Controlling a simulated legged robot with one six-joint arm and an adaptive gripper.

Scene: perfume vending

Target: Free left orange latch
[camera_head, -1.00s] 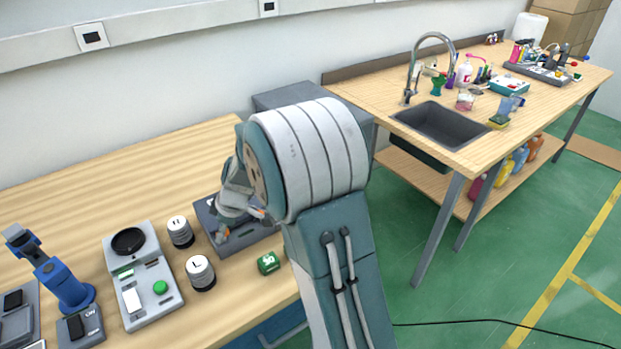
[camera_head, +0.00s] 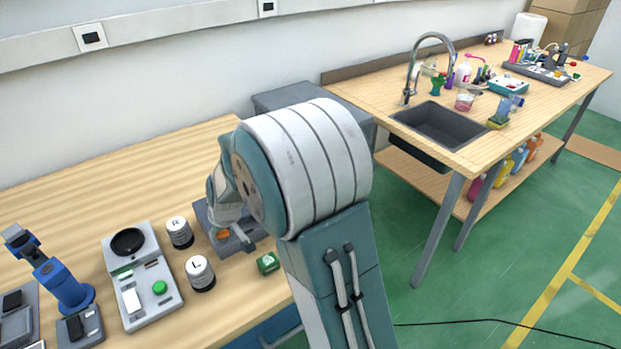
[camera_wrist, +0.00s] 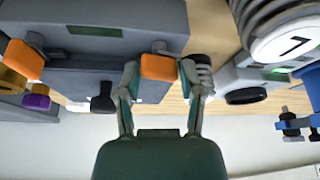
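A grey device (camera_head: 243,246) stands on the wooden table in the head view, partly hidden behind my arm. One orange latch (camera_head: 223,234) shows at its left front. In the wrist view, which looks upside down, this latch (camera_wrist: 158,67) lies between my gripper's two fingers (camera_wrist: 161,75), with small gaps on both sides. My gripper is open around it, and I see no clear contact. A second orange latch (camera_wrist: 24,60) is at the left of the wrist view, away from the fingers. The device's body (camera_wrist: 85,85) fills the area behind the latches.
A grey scale-like unit (camera_head: 143,283) with a green button is further left. A small green cube (camera_head: 268,263) sits near the table's front edge.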

